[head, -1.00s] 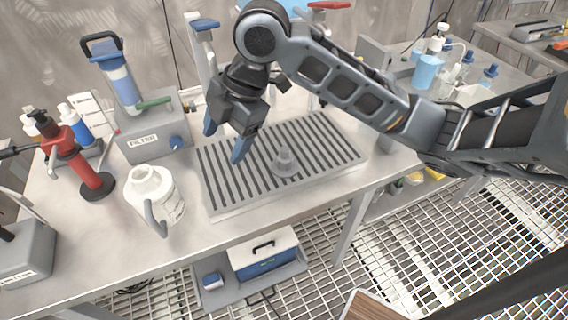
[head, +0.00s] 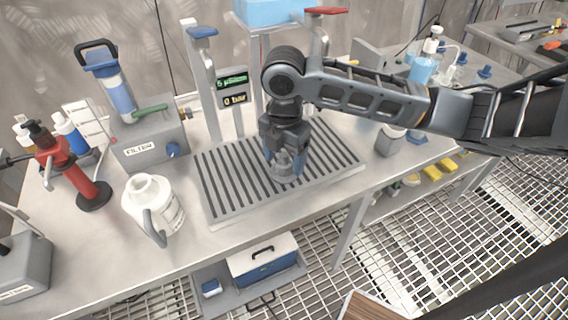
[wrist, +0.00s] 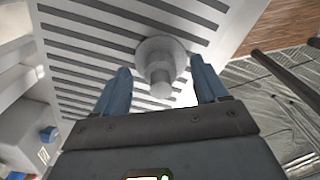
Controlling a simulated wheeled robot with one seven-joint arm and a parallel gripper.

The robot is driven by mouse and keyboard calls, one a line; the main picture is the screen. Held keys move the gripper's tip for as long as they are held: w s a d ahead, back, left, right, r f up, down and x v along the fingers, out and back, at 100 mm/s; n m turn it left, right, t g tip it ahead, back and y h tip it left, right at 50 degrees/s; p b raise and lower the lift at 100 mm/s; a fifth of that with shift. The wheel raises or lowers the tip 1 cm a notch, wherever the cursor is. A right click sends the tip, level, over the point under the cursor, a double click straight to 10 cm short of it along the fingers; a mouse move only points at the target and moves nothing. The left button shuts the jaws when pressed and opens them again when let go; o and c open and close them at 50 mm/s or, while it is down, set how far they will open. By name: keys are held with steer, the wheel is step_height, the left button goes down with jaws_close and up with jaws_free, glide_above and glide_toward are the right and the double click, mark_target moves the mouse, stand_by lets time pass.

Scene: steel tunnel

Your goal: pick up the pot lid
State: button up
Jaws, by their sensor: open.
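The pot lid (head: 281,165) is a small grey stepped piece with a knob, resting on the slatted metal tray (head: 220,190) on the bench. In the wrist view the lid (wrist: 160,65) shows as a round flange with its knob toward the camera. My gripper (head: 285,172) is right at the lid in the head view, pointing down. In the wrist view its two blue fingers are apart, one on each side of the lid's knob. I cannot tell whether either finger touches it. My gripper partly hides the lid in the head view.
A white jug (head: 155,208) stands left of the tray. A filter unit (head: 145,135) stands behind it, with a red pump bottle (head: 75,170) farther left. Posts with a digital display (head: 233,90) rise behind the tray. The tray's left slats are clear.

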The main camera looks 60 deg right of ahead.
mark_target(287, 154)
steer(key=shift+f, duration=0.6)
steer(key=shift+c, duration=0.5)
steer(key=c, duration=1.1)
steer(key=shift+r, duration=0.1)
steer(key=shift+r, duration=0.55)
steer(key=r, duration=0.3)
steer(key=shift+s+d+b, duration=0.15)
steer(key=shift+s+b, duration=0.1)
steer(key=shift+b, duration=0.1)
steer(key=s+d+r, duration=0.1)
steer(key=s+r, duration=0.1)
steer(key=s, duration=0.1)
steer(key=s+d+r+b, duration=0.1)
steer(key=s+d+r, duration=0.1)
steer(key=s, duration=0.1)
steer(key=s+d+r, duration=0.1)
steer(key=s+r, duration=0.1)
steer(key=s, duration=0.2)
steer(key=shift+d+r+b, duration=0.35)
steer(key=shift+b, duration=0.05)
